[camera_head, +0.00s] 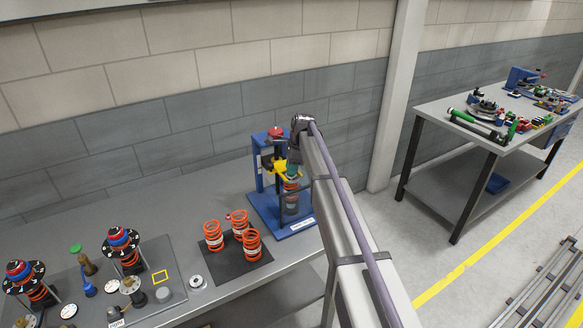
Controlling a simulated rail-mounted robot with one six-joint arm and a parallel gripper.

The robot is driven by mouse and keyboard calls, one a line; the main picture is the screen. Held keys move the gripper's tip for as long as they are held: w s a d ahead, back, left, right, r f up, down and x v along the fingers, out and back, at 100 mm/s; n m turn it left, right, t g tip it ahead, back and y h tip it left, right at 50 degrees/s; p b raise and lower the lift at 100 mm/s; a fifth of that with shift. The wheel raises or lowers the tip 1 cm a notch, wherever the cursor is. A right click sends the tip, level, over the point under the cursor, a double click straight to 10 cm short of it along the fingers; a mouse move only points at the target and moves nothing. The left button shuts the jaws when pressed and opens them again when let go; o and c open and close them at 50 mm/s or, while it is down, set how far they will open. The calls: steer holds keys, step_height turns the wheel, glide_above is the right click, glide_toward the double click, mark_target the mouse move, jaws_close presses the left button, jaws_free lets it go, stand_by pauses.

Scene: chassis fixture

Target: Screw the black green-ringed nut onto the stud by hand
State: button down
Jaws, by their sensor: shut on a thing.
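A blue press frame (258,180) stands on a blue base at the right end of the bench. A strut with an orange coil spring (291,188) stands upright in it, beside a yellow clamp piece (279,167). My gripper (293,166) is at the top of this strut, below my dark wrist, and is shut on a small dark piece with green at it, which looks like the green-ringed nut (292,173). The fingers are small and partly hidden by my arm. The stud is hidden, so I cannot tell whether the nut touches it.
Several orange springs stand on a dark mat (232,274) left of the press. Two round strut assemblies (122,240) and small parts sit on a grey tray further left. My arm covers the bench's right end. A second table (430,115) with tools stands at the back right.

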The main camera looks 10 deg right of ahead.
steer(key=m, duration=0.2)
steer(key=shift+s+f+m+t, duration=0.1)
steer(key=shift+s+m+t, duration=0.1)
steer(key=shift+m+t, duration=0.15)
steer(key=m, duration=0.3)
steer(key=shift+t, duration=0.25)
steer(key=m, duration=0.2)
steer(key=shift+s+m+t+h, duration=0.2)
steer(key=shift+m+t+h, duration=0.1)
steer(key=shift+m+h, duration=0.1)
steer(key=c, duration=1)
jaws_free()
steer(key=shift+w, duration=0.1)
step_height(320, 180, up, 9)
steer(key=p, duration=0.9)
steer(key=shift+w, duration=0.15)
steer(key=shift+a, duration=0.1)
